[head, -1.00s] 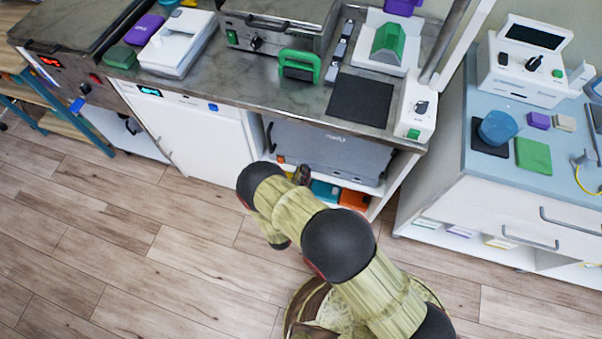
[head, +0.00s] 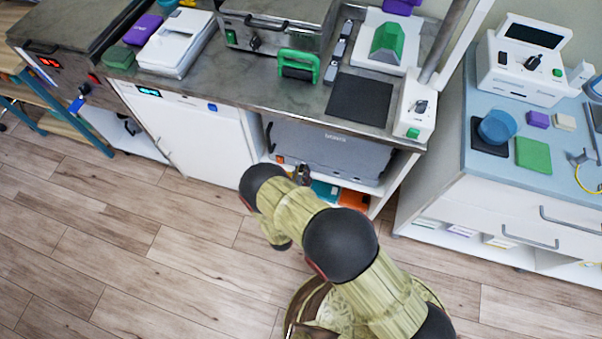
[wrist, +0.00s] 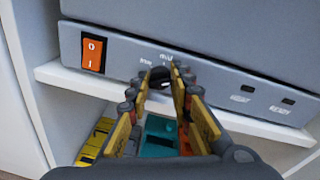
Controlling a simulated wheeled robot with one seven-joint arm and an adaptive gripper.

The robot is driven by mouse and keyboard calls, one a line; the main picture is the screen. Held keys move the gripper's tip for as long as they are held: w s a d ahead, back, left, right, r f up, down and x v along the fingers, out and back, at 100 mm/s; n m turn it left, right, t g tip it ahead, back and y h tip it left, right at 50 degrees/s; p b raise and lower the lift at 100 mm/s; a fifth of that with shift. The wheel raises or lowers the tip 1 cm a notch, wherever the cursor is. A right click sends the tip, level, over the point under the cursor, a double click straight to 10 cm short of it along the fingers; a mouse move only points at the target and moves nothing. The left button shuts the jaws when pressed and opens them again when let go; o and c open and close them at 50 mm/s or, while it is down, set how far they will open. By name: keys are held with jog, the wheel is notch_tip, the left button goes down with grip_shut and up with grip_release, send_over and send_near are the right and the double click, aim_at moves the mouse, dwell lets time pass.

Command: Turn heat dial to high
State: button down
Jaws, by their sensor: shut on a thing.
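The heat dial (wrist: 161,75) is a small dark knob on the front strip of a grey appliance (head: 330,152) on the shelf under the counter. The appliance also fills the top of the wrist view (wrist: 225,35). My gripper (wrist: 159,84) is closed around the dial, one finger on each side. The fingertips hide most of the dial and its pointer, so its setting cannot be read. Small labels show just above the dial; a low and a mid mark seem to be there. In the head view my gripper (head: 301,174) is at the appliance's lower front edge, and the dial is hidden.
An orange rocker switch (wrist: 94,52) is left of the dial, and two small dark slots are at its right. Below the white shelf edge (wrist: 70,82) are yellow, teal and orange items. The wooden floor (head: 130,240) to the left is clear.

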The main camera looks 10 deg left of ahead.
jog(key=c, duration=1.6)
grip_release()
jog(key=s, duration=1.2)
jog(key=shift+a+r, duration=0.2)
jog(key=shift+r, duration=0.2)
